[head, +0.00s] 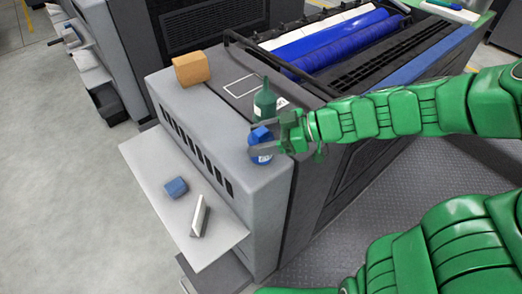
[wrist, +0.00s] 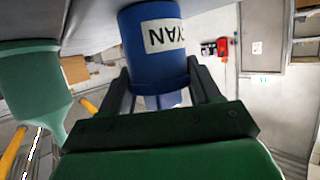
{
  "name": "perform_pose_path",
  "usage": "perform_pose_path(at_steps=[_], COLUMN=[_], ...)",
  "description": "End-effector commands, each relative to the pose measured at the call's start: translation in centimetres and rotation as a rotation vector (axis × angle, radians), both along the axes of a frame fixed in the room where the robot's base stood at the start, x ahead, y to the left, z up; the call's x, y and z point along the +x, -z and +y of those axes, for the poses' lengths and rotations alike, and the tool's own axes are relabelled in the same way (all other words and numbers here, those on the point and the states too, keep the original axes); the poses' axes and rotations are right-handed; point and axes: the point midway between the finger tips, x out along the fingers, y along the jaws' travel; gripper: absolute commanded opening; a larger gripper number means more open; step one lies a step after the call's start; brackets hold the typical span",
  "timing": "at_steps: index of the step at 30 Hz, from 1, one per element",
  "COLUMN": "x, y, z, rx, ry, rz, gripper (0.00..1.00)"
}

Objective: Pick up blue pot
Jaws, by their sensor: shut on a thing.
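The blue pot (head: 260,153) stands near the front right corner of the grey machine's top in the head view. In the wrist view the blue pot (wrist: 152,55) fills the upper middle and bears a white label with dark letters, upside down. My gripper (head: 262,141) reaches in from the right and is shut on the pot. In the wrist view the dark fingers of my gripper (wrist: 160,88) lie on both sides of it. I cannot tell whether the pot touches the surface.
A green bottle (head: 265,101) stands close behind the pot; it also shows at the left of the wrist view (wrist: 30,85). A tan block (head: 191,68) sits at the back left. A lower shelf (head: 150,158) holds a blue block (head: 176,187) and a white-and-grey piece (head: 199,216).

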Motion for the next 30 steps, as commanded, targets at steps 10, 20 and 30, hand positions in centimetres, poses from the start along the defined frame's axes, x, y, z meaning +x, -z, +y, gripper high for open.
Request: perform_pose_path(at_steps=[10,20,30], x=[0.0,0.1,-2.5], y=[-0.1,-2.4,-6.4], z=[0.0,0.0,-1.1], rx=[0.0,-0.002,0.001], ry=[0.0,0.002,0.002], rz=[0.0,-0.005,-0.005], gripper=[0.07,0.07,0.07])
